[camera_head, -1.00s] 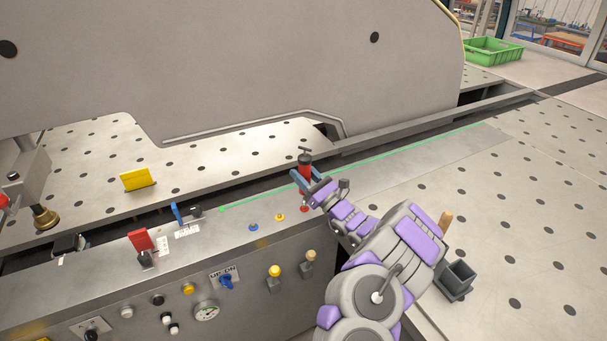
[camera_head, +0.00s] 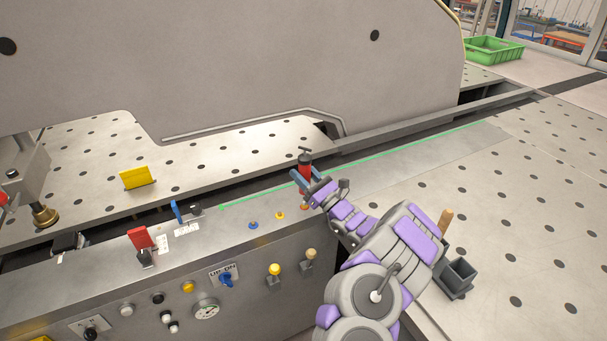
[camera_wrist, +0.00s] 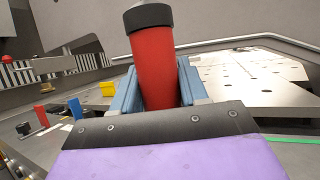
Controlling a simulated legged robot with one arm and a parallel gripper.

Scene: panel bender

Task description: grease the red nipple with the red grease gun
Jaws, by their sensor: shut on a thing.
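The red grease gun (camera_head: 305,171), with a dark cap and a T-shaped top, stands about upright in my gripper (camera_head: 306,180). In the wrist view its red barrel (camera_wrist: 155,65) sits between my two blue fingers (camera_wrist: 157,88), which are shut on it. The gun's lower end is over the front ledge, right of the yellow nipple (camera_head: 280,215) and the blue nipple (camera_head: 253,225). A small orange-brown spot (camera_head: 304,207) shows just under the gun. The red nipple itself is not clearly visible, and I cannot tell whether the nozzle touches it.
A red flag-like plate (camera_head: 140,238) and a blue one (camera_head: 177,212) stand on the ledge to the left. A yellow block (camera_head: 137,177) is on the perforated table. A dark square holder (camera_head: 458,277) and a wooden handle (camera_head: 445,222) are right of my arm.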

